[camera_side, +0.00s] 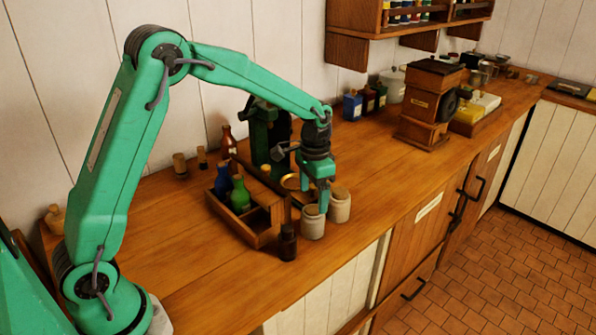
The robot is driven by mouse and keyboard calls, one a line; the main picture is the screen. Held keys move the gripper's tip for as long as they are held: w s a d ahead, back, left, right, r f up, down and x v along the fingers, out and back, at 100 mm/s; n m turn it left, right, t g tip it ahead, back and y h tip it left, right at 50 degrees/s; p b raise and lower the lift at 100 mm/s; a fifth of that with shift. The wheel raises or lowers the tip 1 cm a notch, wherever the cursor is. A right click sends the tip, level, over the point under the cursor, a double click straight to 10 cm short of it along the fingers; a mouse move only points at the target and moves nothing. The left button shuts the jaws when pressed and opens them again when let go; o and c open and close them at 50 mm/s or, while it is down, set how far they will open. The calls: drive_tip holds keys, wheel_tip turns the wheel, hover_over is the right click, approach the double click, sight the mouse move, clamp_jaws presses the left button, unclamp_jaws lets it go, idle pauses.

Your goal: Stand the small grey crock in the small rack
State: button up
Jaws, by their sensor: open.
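Two pale grey crocks with tan lids stand side by side on the counter: a nearer one (312,227) and one a little to the right (340,210). The nearer one looks slightly smaller. My gripper (321,204) points down right at them and is open. A finger shows between the two lids; whether the jaws are around either crock I cannot tell. The small wooden rack (257,239) stands just left of the crocks. It holds a blue bottle (222,181) and a green bottle (240,196), and its near right part looks empty.
A dark bottle (288,244) stands between the rack's front corner and the nearer crock. A green machine (262,135) and a brown bottle (228,143) stand behind the rack. A wooden grinder (428,105) is farther right. The counter's front left is clear.

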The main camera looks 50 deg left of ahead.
drive_tip(key=shift+s+r, duration=0.2)
drive_tip(key=shift+r, duration=0.3)
drive_tip(key=s+r+n+t, duration=0.1)
drive_tip(key=s+r+t, duration=0.1)
drive_tip(key=s+r, duration=0.5)
drive_tip(key=s+r+n+t, duration=0.2)
drive_tip(key=s+r, duration=0.5)
drive_tip(key=s, duration=1)
drive_tip(key=shift+a+t, duration=0.4)
drive_tip(key=shift+t, duration=0.3)
drive_tip(key=shift+o, duration=0.4)
drive_tip(key=shift+s+f, duration=0.25)
drive_tip(key=shift+s, duration=0.5)
